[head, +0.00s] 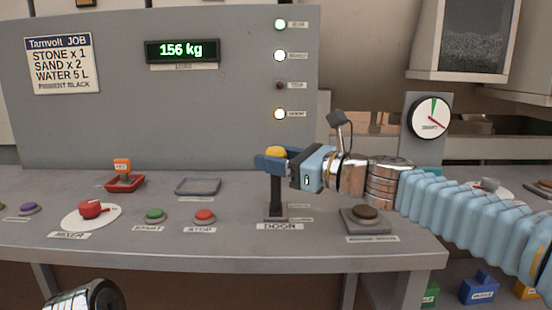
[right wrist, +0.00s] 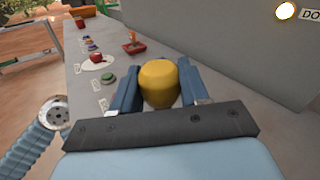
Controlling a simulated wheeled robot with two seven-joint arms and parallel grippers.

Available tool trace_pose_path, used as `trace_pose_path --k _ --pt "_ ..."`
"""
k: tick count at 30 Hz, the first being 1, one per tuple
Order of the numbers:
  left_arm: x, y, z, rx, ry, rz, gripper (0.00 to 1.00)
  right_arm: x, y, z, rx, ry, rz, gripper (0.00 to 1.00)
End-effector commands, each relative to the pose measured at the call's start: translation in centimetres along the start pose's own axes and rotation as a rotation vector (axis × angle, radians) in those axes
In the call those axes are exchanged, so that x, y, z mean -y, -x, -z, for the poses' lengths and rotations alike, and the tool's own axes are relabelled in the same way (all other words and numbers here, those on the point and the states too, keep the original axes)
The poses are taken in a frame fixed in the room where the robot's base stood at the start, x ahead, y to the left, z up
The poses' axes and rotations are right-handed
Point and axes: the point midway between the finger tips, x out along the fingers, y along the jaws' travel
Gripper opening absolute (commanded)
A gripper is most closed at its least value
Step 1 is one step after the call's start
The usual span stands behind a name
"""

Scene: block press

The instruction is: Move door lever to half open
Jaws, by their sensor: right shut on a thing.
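The door lever has a yellow knob (head: 275,152) on a dark upright stem, above a plate labelled DOOR (head: 280,226) on the grey console. My right gripper (head: 268,160) comes in from the right and is shut on the yellow knob, with one blue finger on each side. In the right wrist view the knob (right wrist: 159,84) sits between the two blue fingers. The lever's slot is partly hidden and its exact setting is hard to read. Of my left arm, only a metallic part shows at the lower left; its fingers are out of view.
On the console (head: 330,245) are a red mixer knob (head: 92,209), a green start button (head: 155,215), a red stop button (head: 204,216) and a brown button (head: 365,213) right of the lever. An empty tray (head: 198,187) lies behind. A display (head: 182,50) reads 156 kg.

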Motion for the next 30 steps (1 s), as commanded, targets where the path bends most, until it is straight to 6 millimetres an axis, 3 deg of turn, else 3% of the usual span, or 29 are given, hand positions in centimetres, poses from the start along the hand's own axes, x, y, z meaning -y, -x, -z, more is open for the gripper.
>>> trace_pose_path --k 10,11,15,25,30 --pt "-0.2 0.2 -0.1 0.003 -0.001 -0.001 0.43 0.8 -0.4 0.7 -0.011 -0.001 0.005 0.00" --pt "-0.2 0.2 -0.1 0.003 -0.001 -0.001 0.43 0.8 -0.4 0.7 -0.011 -0.001 0.005 0.47" --pt "-0.1 0.2 -0.1 0.003 -0.001 -0.001 0.43 0.8 -0.4 0.6 -0.009 -0.001 0.004 0.68" --pt "-0.1 0.2 -0.1 0.003 -0.001 -0.001 0.43 0.7 -0.1 0.4 -0.006 -0.001 0.003 0.68" --pt "0.1 -0.1 -0.1 0.002 0.000 0.000 0.43 0.8 2.3 0.4 -0.005 -0.001 0.006 0.68"
